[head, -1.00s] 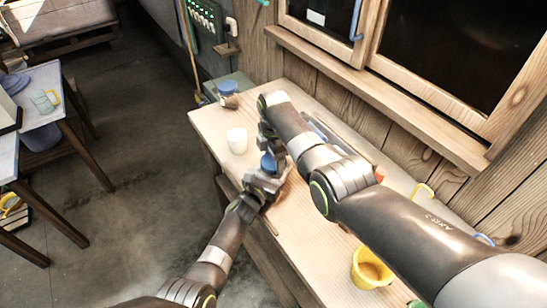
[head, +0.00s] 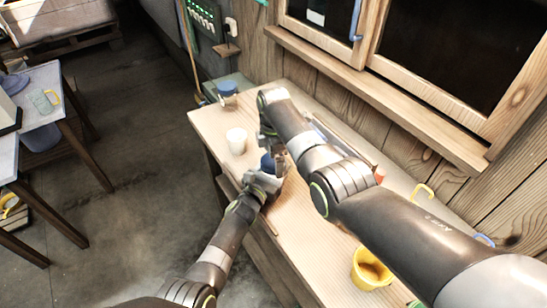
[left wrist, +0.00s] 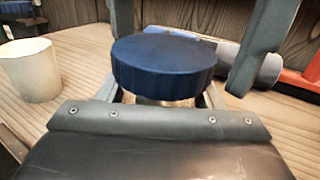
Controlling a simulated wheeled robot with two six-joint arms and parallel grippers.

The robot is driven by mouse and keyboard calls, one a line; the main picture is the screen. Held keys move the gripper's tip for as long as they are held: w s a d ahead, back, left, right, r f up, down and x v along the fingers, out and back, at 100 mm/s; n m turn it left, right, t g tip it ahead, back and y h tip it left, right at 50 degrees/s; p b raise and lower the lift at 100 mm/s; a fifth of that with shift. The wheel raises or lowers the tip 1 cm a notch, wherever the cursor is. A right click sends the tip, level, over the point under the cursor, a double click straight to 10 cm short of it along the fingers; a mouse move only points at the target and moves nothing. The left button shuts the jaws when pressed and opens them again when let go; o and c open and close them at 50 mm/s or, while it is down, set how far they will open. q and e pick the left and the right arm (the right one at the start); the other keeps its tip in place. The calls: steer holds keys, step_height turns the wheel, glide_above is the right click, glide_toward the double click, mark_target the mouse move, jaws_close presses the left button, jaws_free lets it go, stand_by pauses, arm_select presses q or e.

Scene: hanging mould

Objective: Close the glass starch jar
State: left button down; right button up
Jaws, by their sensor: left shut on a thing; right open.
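A jar with a dark blue lid (head: 267,162) is in the grip of my left gripper (head: 266,180), above the near left part of the bench. In the left wrist view the round lid (left wrist: 164,66) sits level over the jar; a little of the pale body shows between my left fingers. Whether the lid is fully seated cannot be seen. My right gripper (head: 268,136) is open just above.
A white cup (head: 236,141) stands on the wooden bench (head: 305,250), left of the grippers. Another blue-lidded jar (head: 228,94) stands at the bench's far end. A yellow cup (head: 371,270) stands at the near right. A window wall borders the bench's right side.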

steer(key=shift+r, duration=1.75)
steer(key=shift+c, duration=0.4)
steer(key=shift+r+n, duration=1.7)
steer(key=shift+r, duration=0.05)
steer(key=shift+f, duration=0.15)
steer(key=shift+f, duration=3.9)
steer(key=c, duration=1)
steer(key=shift+w+m, duration=0.1)
steer(key=shift+m, duration=1.6)
